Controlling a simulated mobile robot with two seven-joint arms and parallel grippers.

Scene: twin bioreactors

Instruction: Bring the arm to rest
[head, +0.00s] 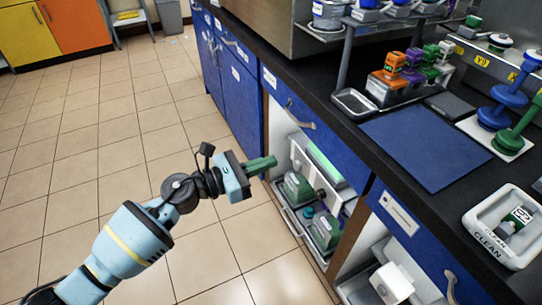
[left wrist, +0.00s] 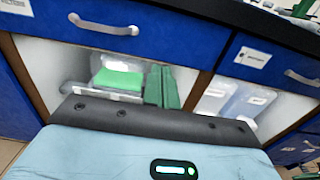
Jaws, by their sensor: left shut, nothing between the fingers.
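My left gripper (head: 262,164) is in the middle of the head view, with its green fingers shut and nothing between them. It is held in the air in front of the open lower shelves of the blue cabinet (head: 238,82). In the left wrist view the green fingers (left wrist: 161,87) stand together, in front of the cabinet opening. My right gripper is not in view.
The open cabinet holds green-and-white containers (head: 325,229). Above it, the black counter carries a blue mat (head: 425,147), a rack of coloured blocks (head: 388,87) and a white tray marked CLEAN (head: 480,222). The tiled floor (head: 90,150) at left is clear.

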